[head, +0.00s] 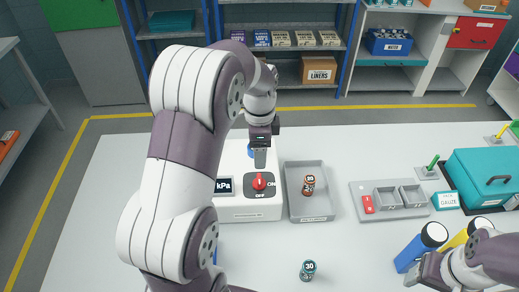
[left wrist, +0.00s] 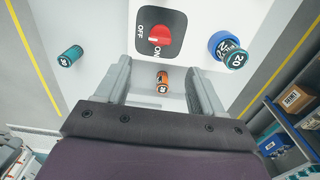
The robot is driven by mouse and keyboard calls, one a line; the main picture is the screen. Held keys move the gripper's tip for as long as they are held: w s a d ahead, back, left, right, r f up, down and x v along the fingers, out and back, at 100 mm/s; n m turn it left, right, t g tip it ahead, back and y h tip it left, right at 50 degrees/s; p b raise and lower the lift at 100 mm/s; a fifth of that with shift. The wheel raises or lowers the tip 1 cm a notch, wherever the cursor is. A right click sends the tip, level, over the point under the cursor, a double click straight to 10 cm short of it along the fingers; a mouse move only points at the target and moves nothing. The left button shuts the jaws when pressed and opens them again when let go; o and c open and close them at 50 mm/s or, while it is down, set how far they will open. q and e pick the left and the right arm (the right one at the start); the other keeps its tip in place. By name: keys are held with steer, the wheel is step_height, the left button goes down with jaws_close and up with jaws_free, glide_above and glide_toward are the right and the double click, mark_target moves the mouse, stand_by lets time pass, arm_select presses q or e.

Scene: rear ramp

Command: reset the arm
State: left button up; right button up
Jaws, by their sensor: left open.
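My left arm reaches across the head view, and its gripper (head: 262,155) hangs over the back of a white machine, above its red knob (head: 259,181). In the left wrist view the left gripper (left wrist: 158,66) is open, with nothing between its fingers. The red knob (left wrist: 160,35) shows beyond the fingertips, with ON and OFF labels beside it. My right gripper (head: 418,270) is at the lower right, beside a blue cylinder; its jaw opening is unclear.
A grey tray (head: 309,217) holds an orange bottle (head: 308,185). A teal bottle (head: 308,270) stands on the table in front. Table is clear around the teal bottle.

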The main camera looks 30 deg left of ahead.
arm_select(q)
steer(key=shift+r, duration=0.75)
steer(key=s+d+f+n+b, duration=0.1)
steer(key=s+d+f+n, duration=0.2)
steer(key=s, duration=0.4)
steer(key=s+d+f+n+t+b, duration=0.1)
steer(key=s+d+f+n, duration=0.3)
steer(key=n, duration=0.4)
steer(key=s+d+b, duration=0.1)
steer(key=s, duration=0.1)
steer(key=shift+s+d+f+n, duration=0.2)
steer(key=shift+s+f+n, duration=0.1)
steer(key=shift+s, duration=0.05)
